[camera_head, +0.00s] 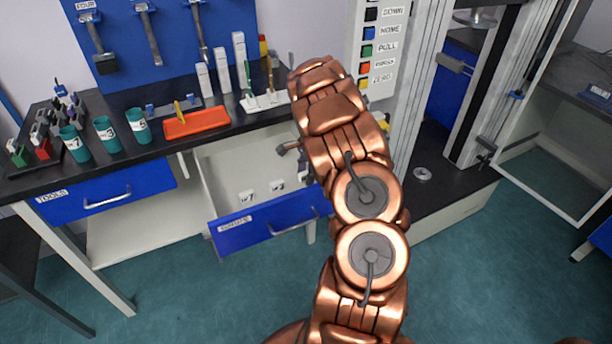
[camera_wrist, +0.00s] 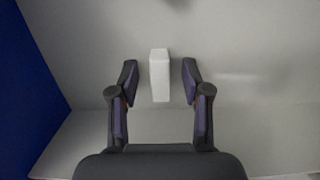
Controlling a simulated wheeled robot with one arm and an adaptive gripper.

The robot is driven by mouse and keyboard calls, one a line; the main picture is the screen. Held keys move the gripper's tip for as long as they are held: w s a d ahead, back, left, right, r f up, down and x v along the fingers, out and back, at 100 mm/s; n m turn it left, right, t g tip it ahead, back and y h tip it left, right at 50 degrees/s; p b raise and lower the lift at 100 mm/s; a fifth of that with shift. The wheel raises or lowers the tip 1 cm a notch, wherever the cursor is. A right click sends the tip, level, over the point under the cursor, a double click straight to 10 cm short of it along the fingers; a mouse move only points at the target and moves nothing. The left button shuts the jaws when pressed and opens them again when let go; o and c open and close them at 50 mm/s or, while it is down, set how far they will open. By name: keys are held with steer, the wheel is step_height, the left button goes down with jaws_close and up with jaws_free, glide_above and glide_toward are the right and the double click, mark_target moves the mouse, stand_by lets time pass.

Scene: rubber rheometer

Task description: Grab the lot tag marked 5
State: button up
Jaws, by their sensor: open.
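In the wrist view a small white block-like tag (camera_wrist: 159,82) stands between the two fingers of my gripper (camera_wrist: 159,66). The fingers are open, with a gap on each side of the tag. No number shows on the face I see. In the head view the open drawer (camera_head: 222,175) holds a white tag that seems marked 7 (camera_head: 246,197) and another white tag (camera_head: 277,187) whose mark is too small to read. My arm hides part of the drawer's right side and most of my gripper there. I cannot make out a tag marked 5.
Teal cups marked 7 (camera_head: 75,144), 3 (camera_head: 107,135) and 5 (camera_head: 139,126) stand on the black bench beside an orange tray (camera_head: 196,123). The drawer's blue front (camera_head: 262,229) sticks out. The blue drawer wall (camera_wrist: 25,95) is at left in the wrist view.

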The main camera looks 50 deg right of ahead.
steer(key=shift+c, duration=0.4)
jaws_close()
